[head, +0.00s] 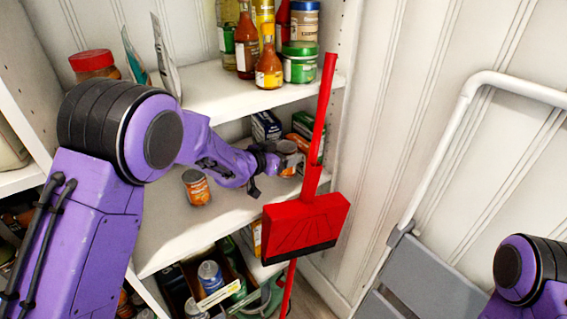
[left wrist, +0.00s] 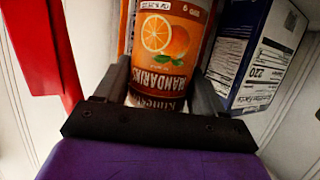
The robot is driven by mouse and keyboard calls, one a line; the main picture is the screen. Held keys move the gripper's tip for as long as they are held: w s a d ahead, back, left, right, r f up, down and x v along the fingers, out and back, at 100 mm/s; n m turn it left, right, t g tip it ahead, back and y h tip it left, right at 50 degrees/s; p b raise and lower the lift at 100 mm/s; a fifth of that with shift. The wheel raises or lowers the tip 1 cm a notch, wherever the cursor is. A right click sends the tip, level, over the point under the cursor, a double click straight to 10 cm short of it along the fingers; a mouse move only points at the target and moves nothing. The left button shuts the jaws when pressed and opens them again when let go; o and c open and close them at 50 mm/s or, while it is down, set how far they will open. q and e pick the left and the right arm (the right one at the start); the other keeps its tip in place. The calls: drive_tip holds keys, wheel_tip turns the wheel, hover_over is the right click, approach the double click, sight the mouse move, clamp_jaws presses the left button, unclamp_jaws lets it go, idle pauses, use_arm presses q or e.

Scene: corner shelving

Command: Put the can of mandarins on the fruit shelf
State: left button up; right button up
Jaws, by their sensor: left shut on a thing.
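My left gripper (head: 283,163) reaches over the middle shelf (head: 165,232), near its right end. It is shut on the can of mandarins (left wrist: 168,45), which has an orange fruit label and sits between the two fingers in the left wrist view. In the head view the held can (head: 288,149) is partly covered by the gripper. I cannot tell whether it touches the shelf. Another orange-labelled can (head: 196,187) stands upright on the same shelf, left of the gripper. My right gripper is out of view.
A red broom or dustpan (head: 305,220) with a long handle stands in front of the shelf's right end. Boxes (head: 266,126) stand behind the gripper. Bottles and jars (head: 269,65) fill the upper shelf's right end. A grey folding step (head: 425,280) leans at the right.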

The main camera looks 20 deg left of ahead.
use_arm(q)
drive_tip(key=shift+w+a+f, duration=0.1)
drive_tip(key=shift+w+f, duration=0.1)
wheel_tip(320, 180, down, 3)
drive_tip(key=shift+w+r, duration=0.1)
drive_tip(key=shift+w+f, duration=0.2)
drive_tip(key=shift+f, duration=0.2)
drive_tip(key=shift+s, duration=0.15)
drive_tip(key=o, duration=1.4)
drive_tip(key=shift+f, duration=0.2)
drive_tip(key=shift+r, duration=0.1)
